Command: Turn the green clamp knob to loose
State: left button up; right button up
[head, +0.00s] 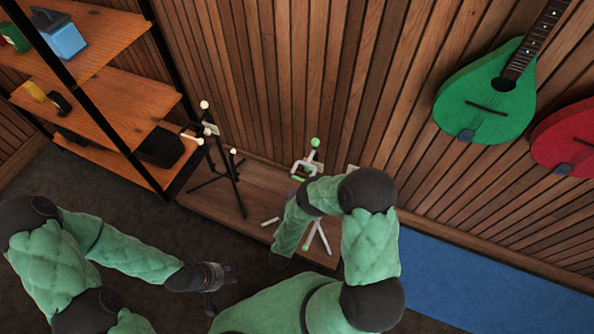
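A pale stand (318,238) with green parts stands on the low wooden platform near the wall. A round green knob (315,142) tops it, above a whitish clamp-like bracket (305,168). A smaller green part (297,178) shows at the bracket's lower left. My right arm covers the middle of the stand, and its gripper cannot be seen. My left gripper (228,275) is at the lower left, over the dark floor, well away from the stand. Its small dark fingers look apart, with nothing between them. Whether the knob is tight or loose cannot be told.
A black stand (238,185) with pale ball tips is on the same platform (262,178), left of the pale one. Wooden shelves (120,105) rise at the left. A green instrument (490,95) and a red one (565,140) hang at the right above a blue mat (480,280).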

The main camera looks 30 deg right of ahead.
aim_at(309, 171)
jog(key=b+x, duration=0.3)
jog(key=x, duration=0.6)
jog(key=shift+w+d, duration=0.1)
jog(key=shift+d, duration=0.1)
jog(key=shift+w+d, duration=0.5)
jog(key=shift+c, duration=0.3)
jog(key=c, duration=1.1)
